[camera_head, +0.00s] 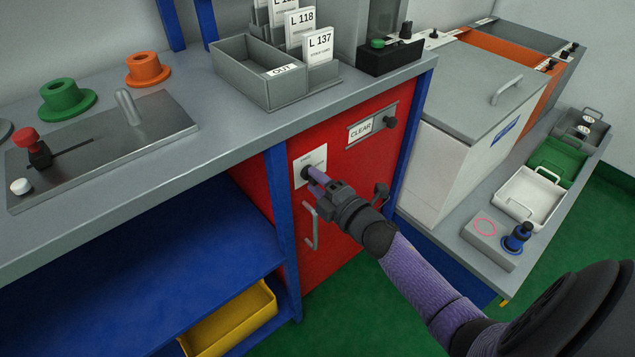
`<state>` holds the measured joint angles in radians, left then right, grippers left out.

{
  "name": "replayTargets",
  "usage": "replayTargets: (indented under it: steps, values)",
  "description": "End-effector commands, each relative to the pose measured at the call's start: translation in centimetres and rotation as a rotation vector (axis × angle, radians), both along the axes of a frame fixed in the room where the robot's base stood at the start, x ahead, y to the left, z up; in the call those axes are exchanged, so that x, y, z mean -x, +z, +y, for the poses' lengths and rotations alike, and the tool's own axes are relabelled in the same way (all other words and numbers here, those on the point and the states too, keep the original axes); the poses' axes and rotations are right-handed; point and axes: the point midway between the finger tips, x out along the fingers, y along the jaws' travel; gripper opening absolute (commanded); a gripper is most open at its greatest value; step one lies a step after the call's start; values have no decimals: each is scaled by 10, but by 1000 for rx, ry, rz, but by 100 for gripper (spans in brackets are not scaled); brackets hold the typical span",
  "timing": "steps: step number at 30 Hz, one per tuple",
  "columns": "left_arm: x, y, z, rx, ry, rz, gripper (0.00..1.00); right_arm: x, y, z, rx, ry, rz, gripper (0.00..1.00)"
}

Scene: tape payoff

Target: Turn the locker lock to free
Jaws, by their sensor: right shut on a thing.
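The red locker (353,168) is under the grey bench, with its door closed. Its lock has a white plate (319,157) near the door's upper left and a small dark knob (306,172). My right gripper (313,176) reaches in from the lower right, its purple fingers shut on the lock knob. The fingers cover part of the knob, so its turned position is hard to read. The plate's print is too small to read. A grey door handle (311,226) is just below. My left gripper is not in view.
A CLEAR sign (360,129) with a black knob (390,122) is higher on the door. A grey OUT card tray (240,75) stands on the bench above. A white chest (450,165) stands to the right. A yellow bin (232,322) is on the lower shelf.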

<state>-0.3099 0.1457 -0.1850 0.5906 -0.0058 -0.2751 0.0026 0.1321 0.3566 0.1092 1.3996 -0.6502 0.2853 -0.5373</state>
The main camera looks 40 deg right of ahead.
Motion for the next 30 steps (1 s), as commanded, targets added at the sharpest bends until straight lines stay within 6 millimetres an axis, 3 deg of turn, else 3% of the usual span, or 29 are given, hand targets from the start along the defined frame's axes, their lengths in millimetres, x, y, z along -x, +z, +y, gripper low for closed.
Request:
replayTargets:
  steps: [20,21,26,30]
  values:
    - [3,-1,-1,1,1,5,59,0,-1,0,57,0,-2,0]
    - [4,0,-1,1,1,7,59,0,-1,0,57,0,-2,51]
    - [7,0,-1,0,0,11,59,0,-1,0,56,0,-2,82]
    - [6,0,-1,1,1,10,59,0,-1,0,55,0,-3,82]
